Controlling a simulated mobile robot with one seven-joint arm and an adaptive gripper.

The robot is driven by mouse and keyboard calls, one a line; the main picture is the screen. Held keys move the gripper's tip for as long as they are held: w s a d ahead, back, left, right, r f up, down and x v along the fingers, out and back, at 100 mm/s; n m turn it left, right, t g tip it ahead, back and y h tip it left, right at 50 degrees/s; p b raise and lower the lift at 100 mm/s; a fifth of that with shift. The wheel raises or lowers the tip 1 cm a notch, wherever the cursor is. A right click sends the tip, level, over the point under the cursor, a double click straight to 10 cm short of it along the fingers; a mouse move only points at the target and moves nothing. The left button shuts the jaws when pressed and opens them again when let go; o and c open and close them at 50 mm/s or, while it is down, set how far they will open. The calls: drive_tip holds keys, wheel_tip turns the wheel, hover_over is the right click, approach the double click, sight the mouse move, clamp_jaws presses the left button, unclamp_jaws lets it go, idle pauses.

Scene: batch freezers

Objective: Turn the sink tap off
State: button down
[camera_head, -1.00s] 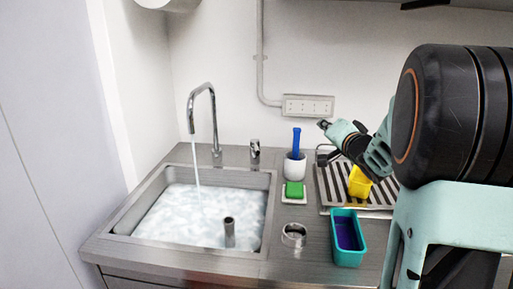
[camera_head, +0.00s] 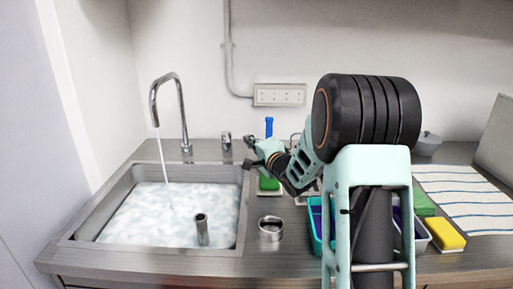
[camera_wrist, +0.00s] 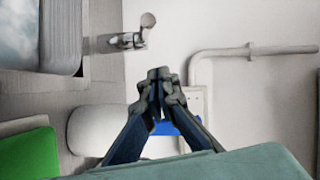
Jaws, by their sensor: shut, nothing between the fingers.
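The chrome tap (camera_head: 182,105) stands at the back of the sink, and a stream of water (camera_head: 163,170) runs from its spout. The separate tap handle (camera_head: 226,141) is a short metal lever to the right of the spout. It also shows in the wrist view (camera_wrist: 128,40), upper left of my fingertips. My gripper (camera_head: 249,153) is just right of the handle in the head view, apart from it. In the wrist view my gripper (camera_wrist: 158,76) is shut and empty. The blue brush handle (camera_wrist: 180,128) shows behind the fingers.
The sink (camera_head: 246,200) holds foamy water and an upright metal tube (camera_head: 201,230). A metal ring (camera_head: 271,229), green sponge (camera_head: 268,184) and teal container (camera_head: 314,224) are on the counter. A wall socket strip (camera_head: 279,95) is behind.

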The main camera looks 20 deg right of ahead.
sight(227, 139)
drive_tip(key=shift+a+f, duration=0.2)
drive_tip(key=shift+a, duration=0.8)
drive_tip(key=shift+a+f, duration=0.2)
drive_tip(key=shift+a, duration=0.75)
drive_tip(key=a+b, duration=0.2)
drive_tip(key=a, duration=0.1)
drive_tip(key=shift+a+f, duration=0.1)
drive_tip(key=shift+a, duration=0.3)
